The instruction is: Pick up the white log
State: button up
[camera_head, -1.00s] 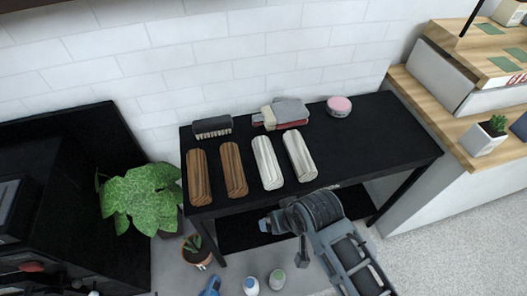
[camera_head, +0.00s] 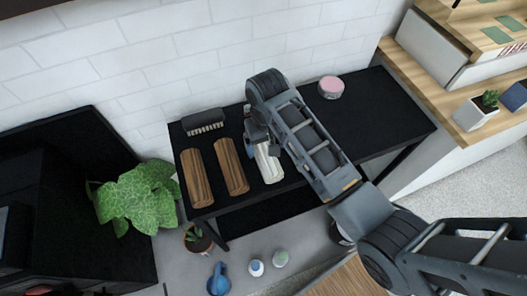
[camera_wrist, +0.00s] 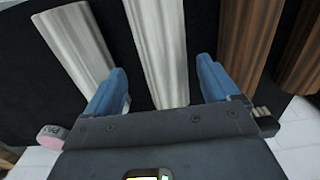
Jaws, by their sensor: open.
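Two white logs lie on the black table. The left white log (camera_head: 268,165) shows partly below my gripper (camera_head: 260,143) in the head view; the other is hidden behind my arm. In the wrist view, my gripper (camera_wrist: 162,72) is open, with its blue fingers on either side of one white log (camera_wrist: 156,38), the one nearer the brown logs. I cannot tell whether the fingers touch it. The second white log (camera_wrist: 75,42) lies outside the fingers, to the left.
Two brown logs (camera_head: 196,178) (camera_head: 231,167) lie to the left on the black table (camera_head: 385,115). A brush (camera_head: 204,122) and a pink-topped tin (camera_head: 331,87) stand near the back wall. The table's right part is clear. A leafy plant (camera_head: 135,195) is at the left.

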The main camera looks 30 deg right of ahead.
aim_at(265, 150)
jog(key=shift+a+f, duration=0.15)
jog(key=shift+f, duration=1)
jog(key=shift+a+f, duration=0.15)
jog(key=shift+f, duration=1)
jog(key=c, duration=1.3)
jog(key=shift+o, duration=0.2)
jog(key=shift+r, duration=0.1)
